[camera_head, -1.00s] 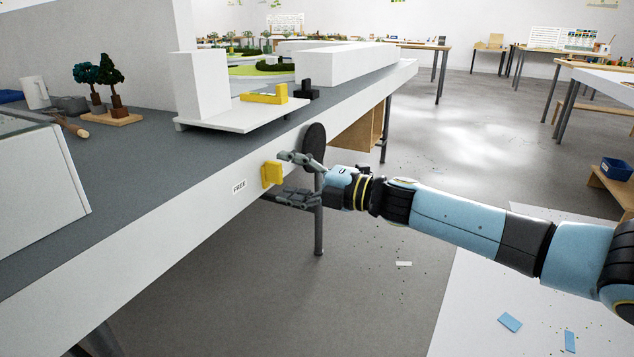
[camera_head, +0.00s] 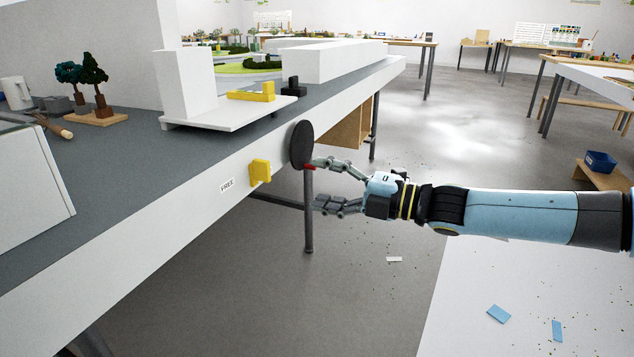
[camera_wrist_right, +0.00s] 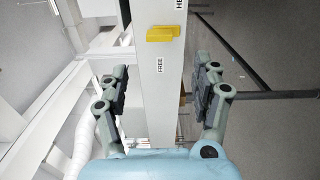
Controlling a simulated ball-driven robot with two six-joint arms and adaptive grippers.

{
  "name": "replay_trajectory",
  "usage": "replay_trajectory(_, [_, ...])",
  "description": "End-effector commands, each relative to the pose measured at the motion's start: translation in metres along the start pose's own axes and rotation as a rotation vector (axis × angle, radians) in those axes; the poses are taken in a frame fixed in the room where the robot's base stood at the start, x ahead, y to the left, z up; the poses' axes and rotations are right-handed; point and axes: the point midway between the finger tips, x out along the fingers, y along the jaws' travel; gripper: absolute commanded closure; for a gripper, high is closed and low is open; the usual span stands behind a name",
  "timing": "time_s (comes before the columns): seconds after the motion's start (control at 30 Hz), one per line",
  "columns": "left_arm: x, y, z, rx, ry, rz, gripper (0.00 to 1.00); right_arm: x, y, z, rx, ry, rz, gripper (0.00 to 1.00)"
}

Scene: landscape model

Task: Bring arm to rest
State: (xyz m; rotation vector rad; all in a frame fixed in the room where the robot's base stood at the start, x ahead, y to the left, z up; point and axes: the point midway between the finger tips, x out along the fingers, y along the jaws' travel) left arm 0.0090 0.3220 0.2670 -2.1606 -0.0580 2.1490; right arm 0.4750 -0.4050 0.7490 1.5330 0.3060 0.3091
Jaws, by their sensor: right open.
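My right gripper (camera_head: 320,186) is open and empty, to the right of the white table edge in the head view. Its fingers point left toward the edge, apart from the yellow piece (camera_head: 260,172) fixed on that edge. In the right wrist view its two fingers (camera_wrist_right: 163,88) are spread wide, with the edge board between them in the picture. The yellow piece also shows there (camera_wrist_right: 163,34), beyond the fingertips. My left gripper is not in view.
A black disc (camera_head: 301,143) sits on the table edge near the upper finger, with a red spot below it. A FREE label (camera_head: 227,186) is left of the yellow piece. White model blocks (camera_head: 187,85) and small trees (camera_head: 94,82) stand on the tabletop.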

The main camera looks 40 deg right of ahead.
Motion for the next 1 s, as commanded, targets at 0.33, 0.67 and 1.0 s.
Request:
replay_trajectory(0.33, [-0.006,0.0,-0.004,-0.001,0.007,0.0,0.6,0.0,0.005,-0.003,0.013,-0.007,0.009,0.35])
replay_trajectory(0.67, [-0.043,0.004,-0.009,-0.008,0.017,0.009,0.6,-0.084,-0.171,-0.014,0.481,-0.424,-0.262,0.35])
replay_trajectory(1.0, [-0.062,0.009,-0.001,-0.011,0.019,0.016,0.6,-0.245,-0.358,-0.158,1.077,-0.926,-0.693,0.35])
